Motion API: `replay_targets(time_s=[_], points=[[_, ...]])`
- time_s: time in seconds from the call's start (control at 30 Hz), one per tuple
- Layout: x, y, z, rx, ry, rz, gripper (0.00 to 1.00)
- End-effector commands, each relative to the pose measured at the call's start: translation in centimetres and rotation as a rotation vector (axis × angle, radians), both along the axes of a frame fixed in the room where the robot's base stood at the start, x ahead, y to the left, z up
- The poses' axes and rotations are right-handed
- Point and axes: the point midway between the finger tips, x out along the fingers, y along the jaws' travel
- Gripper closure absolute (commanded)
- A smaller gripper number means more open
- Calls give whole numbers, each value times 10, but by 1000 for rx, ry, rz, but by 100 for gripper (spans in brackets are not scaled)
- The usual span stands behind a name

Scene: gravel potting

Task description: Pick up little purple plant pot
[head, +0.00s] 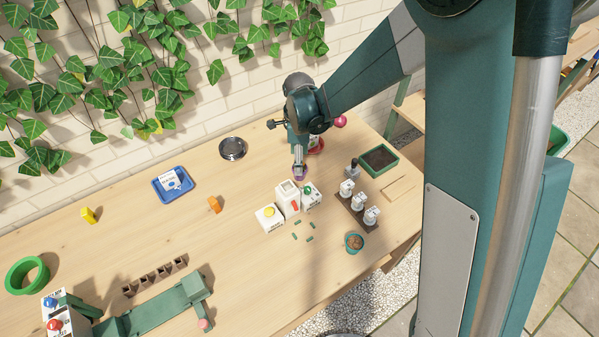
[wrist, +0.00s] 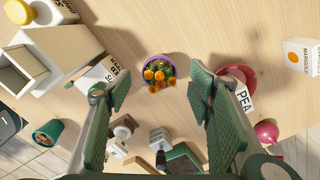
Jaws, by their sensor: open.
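The little purple plant pot (wrist: 160,66) stands on the table with orange flowers in it. In the wrist view it lies just beyond the fingertips, roughly midway between them. In the head view only a bit of the purple pot (head: 301,174) shows under my gripper, which hides the rest. My gripper (wrist: 158,92) is open and empty, with its green pads on either side of the pot's line and apart from it. In the head view my gripper (head: 299,160) points down above the pot.
A white box (head: 288,198) stands close in front of the pot. A red saucer (wrist: 238,78) with a pea packet (wrist: 243,98) is beside it. A soil tray (head: 380,158) and white bottles (head: 359,202) stand to the right.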

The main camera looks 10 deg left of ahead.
Motion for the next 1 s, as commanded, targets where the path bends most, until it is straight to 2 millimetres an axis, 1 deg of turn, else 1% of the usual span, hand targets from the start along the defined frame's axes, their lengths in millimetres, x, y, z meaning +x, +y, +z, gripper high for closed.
replay_targets(time_s=[0.23, 0.37, 0.47, 0.8, 1.0], points=[[0, 0, 0, 0, 0, 0, 48], [0, 0, -4, 0, 0, 0, 48], [0, -1, -11, 0, 0, 0, 48], [0, -2, -45, 0, 0, 0, 48], [0, -2, -52, 0, 0, 0, 48]])
